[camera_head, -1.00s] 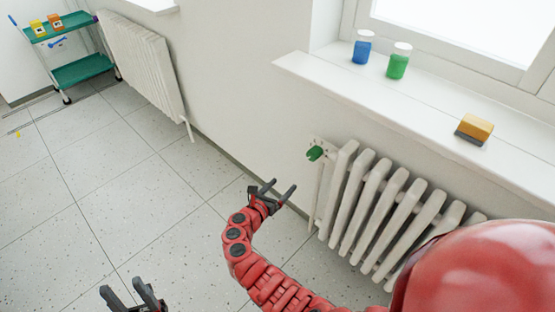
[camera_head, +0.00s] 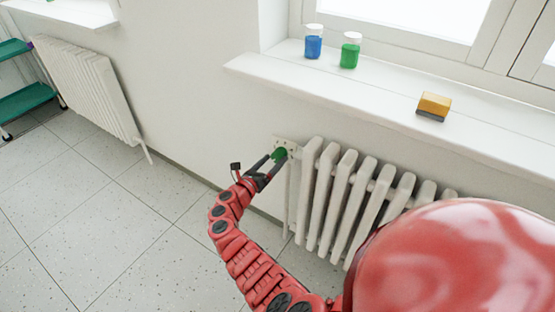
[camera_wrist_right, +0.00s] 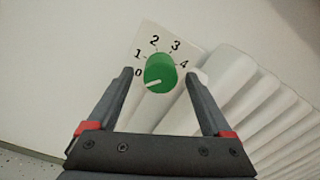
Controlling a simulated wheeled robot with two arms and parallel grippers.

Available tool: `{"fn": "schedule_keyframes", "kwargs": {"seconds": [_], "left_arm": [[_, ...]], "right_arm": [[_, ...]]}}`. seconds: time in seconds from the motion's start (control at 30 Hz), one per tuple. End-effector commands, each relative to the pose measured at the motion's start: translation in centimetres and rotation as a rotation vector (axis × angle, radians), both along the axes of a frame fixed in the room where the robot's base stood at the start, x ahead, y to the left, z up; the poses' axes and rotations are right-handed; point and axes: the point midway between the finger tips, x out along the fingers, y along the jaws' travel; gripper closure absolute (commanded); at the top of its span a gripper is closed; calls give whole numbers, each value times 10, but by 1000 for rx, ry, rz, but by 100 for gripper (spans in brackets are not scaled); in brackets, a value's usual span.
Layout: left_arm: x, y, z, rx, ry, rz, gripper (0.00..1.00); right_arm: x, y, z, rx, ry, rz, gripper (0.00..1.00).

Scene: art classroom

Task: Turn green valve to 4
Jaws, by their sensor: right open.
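The green valve (camera_head: 279,154) is a round knob at the upper left end of the near radiator, on a white dial plate. In the right wrist view the green valve (camera_wrist_right: 160,73) carries a white pointer mark that points to the lower left, near 0. The dial plate (camera_wrist_right: 147,38) shows the numbers 0 to 4 in an arc, with 4 at the right. My right gripper (camera_head: 272,165) is at the valve, its open fingers on either side of it. In the wrist view the right gripper (camera_wrist_right: 167,76) shows gaps between both fingers and the knob. My left gripper is not in view.
The white radiator (camera_head: 350,195) extends right from the valve. Above it, the windowsill (camera_head: 380,98) holds a blue jar (camera_head: 313,45), a green jar (camera_head: 349,54) and a yellow sponge-like block (camera_head: 434,104). A second radiator (camera_head: 85,90) and a green cart (camera_head: 22,102) stand left. Floor at left is clear.

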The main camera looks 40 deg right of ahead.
Motion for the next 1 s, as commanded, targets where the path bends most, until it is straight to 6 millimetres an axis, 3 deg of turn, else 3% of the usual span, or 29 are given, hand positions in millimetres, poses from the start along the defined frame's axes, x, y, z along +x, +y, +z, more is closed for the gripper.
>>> {"fn": "schedule_keyframes", "kwargs": {"seconds": [0.2, 0.57, 1.0], "left_arm": [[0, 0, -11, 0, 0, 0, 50], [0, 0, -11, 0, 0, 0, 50], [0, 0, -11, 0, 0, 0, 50]], "right_arm": [[10, -24, -1, 1, -1, -1, 16], [12, -29, 0, 2, 0, 1, 16], [12, -29, 0, 1, 0, 1, 95]]}}
